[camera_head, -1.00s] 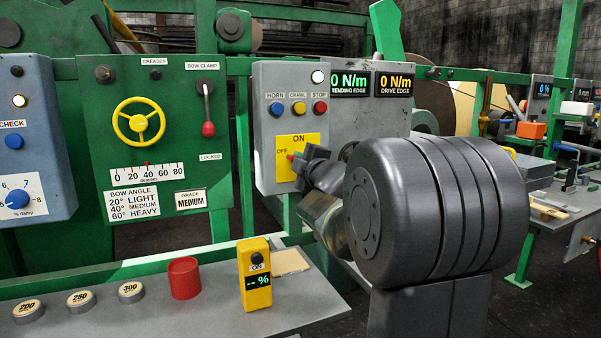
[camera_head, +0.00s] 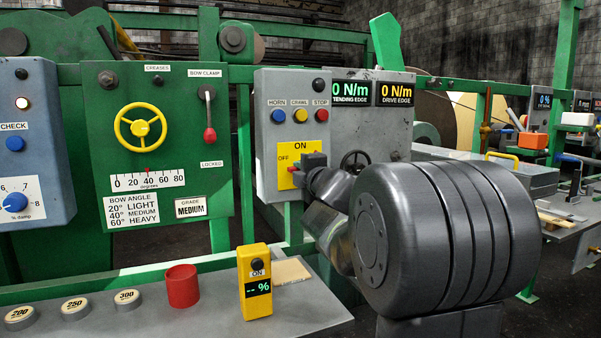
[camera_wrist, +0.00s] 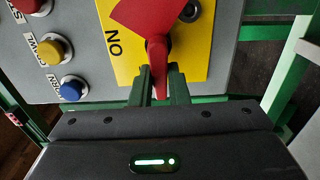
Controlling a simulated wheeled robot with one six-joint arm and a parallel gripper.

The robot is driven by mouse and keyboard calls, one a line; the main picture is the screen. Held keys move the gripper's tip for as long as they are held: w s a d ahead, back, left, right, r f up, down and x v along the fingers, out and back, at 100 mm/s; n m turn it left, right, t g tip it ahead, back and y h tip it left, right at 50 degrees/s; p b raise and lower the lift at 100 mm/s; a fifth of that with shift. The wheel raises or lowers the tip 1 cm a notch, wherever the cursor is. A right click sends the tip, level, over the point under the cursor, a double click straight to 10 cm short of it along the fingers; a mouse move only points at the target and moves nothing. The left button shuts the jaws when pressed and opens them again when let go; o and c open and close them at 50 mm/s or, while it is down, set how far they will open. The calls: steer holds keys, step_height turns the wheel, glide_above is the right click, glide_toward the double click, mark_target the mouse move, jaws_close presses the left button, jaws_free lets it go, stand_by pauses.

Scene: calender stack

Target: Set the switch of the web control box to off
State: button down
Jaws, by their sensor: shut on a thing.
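The web control box (camera_head: 262,150) is a grey box with HORN, CRAWL and STOP buttons and a yellow switch plate (camera_head: 284,178), marked ON at the top and OFF at the left. My gripper (camera_head: 303,168) is at this plate and covers much of the switch. A little red of the switch (camera_head: 293,170) shows at the left, just below the OFF label. In the wrist view the red switch handle (camera_wrist: 157,60) runs down between my fingers (camera_wrist: 162,88), which are shut on it. The handle points to the box's HORN side, the OFF side. The OFF label is hidden there.
The round lamp (camera_head: 318,85) at the box's top is dark. A bench below holds a yellow meter (camera_head: 255,285), a red cup (camera_head: 182,286) and several round weights (camera_head: 75,308).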

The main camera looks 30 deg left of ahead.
steer(key=shift+f, duration=0.1)
steer(key=c, duration=1.4)
jaws_free()
steer(key=shift+p+v, duration=1.2)
steer(key=shift+v, duration=5.7)
steer(key=shift+a, duration=0.1)
steer(key=b+x, duration=0.2)
steer(key=x, duration=1.1)
steer(key=shift+w+a, duration=0.2)
steer(key=shift+w, duration=0.1)
